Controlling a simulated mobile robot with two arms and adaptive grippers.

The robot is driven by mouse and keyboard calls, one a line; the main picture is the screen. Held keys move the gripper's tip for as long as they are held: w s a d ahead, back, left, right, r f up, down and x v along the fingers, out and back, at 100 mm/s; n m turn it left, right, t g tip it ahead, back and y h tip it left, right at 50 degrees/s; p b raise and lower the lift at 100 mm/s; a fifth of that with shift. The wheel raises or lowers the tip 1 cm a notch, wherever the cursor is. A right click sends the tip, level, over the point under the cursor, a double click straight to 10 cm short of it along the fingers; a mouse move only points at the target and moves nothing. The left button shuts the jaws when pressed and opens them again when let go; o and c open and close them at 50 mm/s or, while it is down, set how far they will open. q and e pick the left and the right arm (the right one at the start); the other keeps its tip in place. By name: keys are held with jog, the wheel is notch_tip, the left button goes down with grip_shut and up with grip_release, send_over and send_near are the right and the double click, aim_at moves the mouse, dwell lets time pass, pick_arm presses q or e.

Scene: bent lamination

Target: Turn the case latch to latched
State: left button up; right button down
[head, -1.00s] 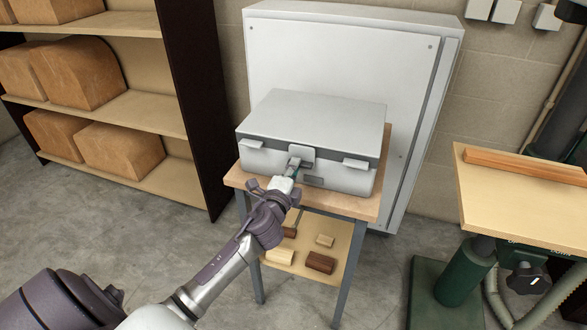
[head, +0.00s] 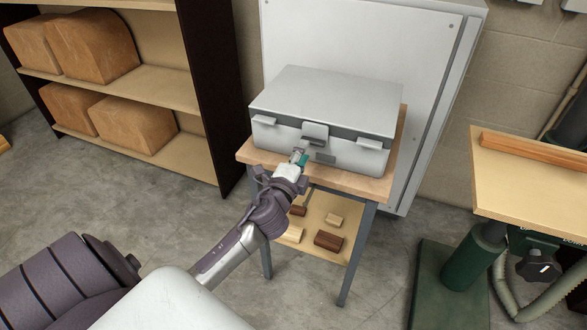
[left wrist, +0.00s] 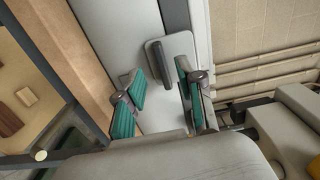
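The grey case (head: 325,100) lies closed on the small table. Its latch (head: 315,133), a light plate with a darker grey handle, sits on the middle of the front face. In the left wrist view the latch handle (left wrist: 159,64) lies roughly along the case's dark seam. My left gripper (head: 299,158) is just in front of and below the latch, with a small gap. In the left wrist view the two teal-padded fingers of my left gripper (left wrist: 163,92) are apart with nothing between them, and the handle lies beyond their tips. My right gripper is not seen.
The small table (head: 375,186) has a lower shelf with several wood blocks (head: 328,240). A large white panel (head: 370,40) stands behind the case. Shelving with brown bundles (head: 95,45) is at left. A machine table (head: 525,185) is at right. Open floor lies between.

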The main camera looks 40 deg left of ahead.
pick_arm(q)
jog(key=v, duration=0.8)
jog(key=shift+s, duration=0.25)
jog(key=s+d+f+n+g+h, duration=0.1)
jog(key=s+f+n+g, duration=0.2)
jog(key=f, duration=1)
jog(key=s+d+f+n+g+h, duration=0.1)
jog(key=s+f+g, duration=0.25)
jog(key=f, duration=0.85)
jog(key=s+d+f+n+g+h, duration=0.15)
jog(key=s+f, duration=0.25)
jog(key=f, duration=0.9)
jog(key=s+d+f+n+g, duration=0.2)
jog(key=s+f, duration=0.4)
jog(key=s, duration=0.4)
jog(key=s+d+f+n+g, duration=0.2)
jog(key=s+f, duration=0.4)
jog(key=s, duration=0.4)
jog(key=s+d+f+n+g+h, duration=0.1)
jog(key=s+d+f+n+g, duration=0.1)
jog(key=s+f, duration=0.4)
jog(key=s+n+g, duration=0.1)
jog(key=s+g, duration=0.1)
jog(key=s, duration=0.2)
jog(key=shift+f, duration=0.15)
